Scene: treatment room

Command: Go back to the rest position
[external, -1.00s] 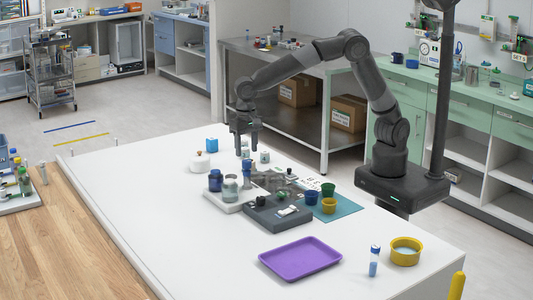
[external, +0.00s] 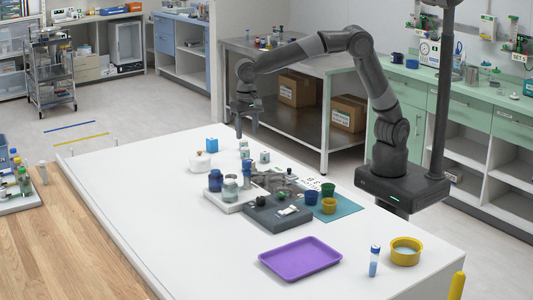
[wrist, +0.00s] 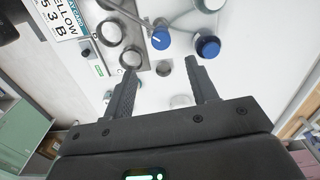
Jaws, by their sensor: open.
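My gripper (external: 246,129) is open and empty, above the far part of the white table (external: 150,220). In the wrist view my two fingers (wrist: 162,88) stand apart with nothing between them. Below and beyond the fingertips are blue-capped jars (wrist: 207,46) and several small round containers. In the external view the jars (external: 215,181) stand on a white tray, nearer the camera than my gripper. My arm reaches left from its base at the table's right edge.
A dark grey block (external: 277,214) holds small items. Green and yellow cups (external: 328,205) stand on a teal mat. A purple tray (external: 300,258), a blue-capped tube (external: 374,261) and a yellow bowl (external: 405,251) are at the near right. The left part of the table is clear.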

